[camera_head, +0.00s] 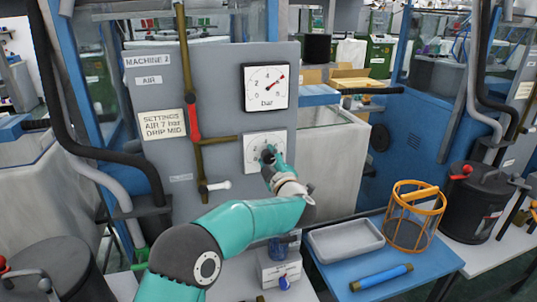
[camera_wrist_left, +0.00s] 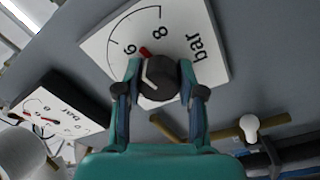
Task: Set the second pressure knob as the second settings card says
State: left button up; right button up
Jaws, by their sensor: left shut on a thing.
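The second pressure knob (camera_wrist_left: 165,78) is dark, on a white dial plate (camera_wrist_left: 205,62) marked "6", "8" and "bar". Its red pointer (camera_wrist_left: 146,52) sits between the 6 and the 8. In the head view the dial plate (camera_head: 252,146) is on the grey panel, with the knob mostly hidden by my left gripper (camera_head: 269,156). In the wrist view my left gripper (camera_wrist_left: 160,92) is shut on the knob, one finger on each side. The settings card (camera_head: 161,124) reads "AIR 7 bar, DRIP MID" beside a "MACHINE 2" label (camera_head: 147,61). My right gripper is not in view.
A gauge (camera_head: 266,87) with a red needle is above the knob. A brass pipe with a red valve handle (camera_head: 193,120) and a white-handled valve (camera_head: 217,186) runs left of it. A grey tray (camera_head: 345,240) and orange basket (camera_head: 415,215) stand at lower right.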

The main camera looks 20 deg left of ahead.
pick_arm(q)
jog(key=shift+d+f+m+p, duration=0.1)
jog(key=shift+f+m+p, duration=0.15)
jog(key=shift+m, duration=0.4)
jog(key=shift+d+f+m+p, duration=0.1)
jog(key=shift+f+m+p, duration=0.1)
jog(key=shift+m, duration=0.45)
jog(key=o, duration=0.9)
jog(key=shift+o, duration=1.2)
jog(key=shift+a+r, duration=0.1)
jog(key=shift+r, duration=0.15)
jog(key=shift+s+d, duration=0.35)
jog(key=shift+s, duration=0.15)
jog(key=v, duration=1)
jog(key=shift+s, duration=0.4)
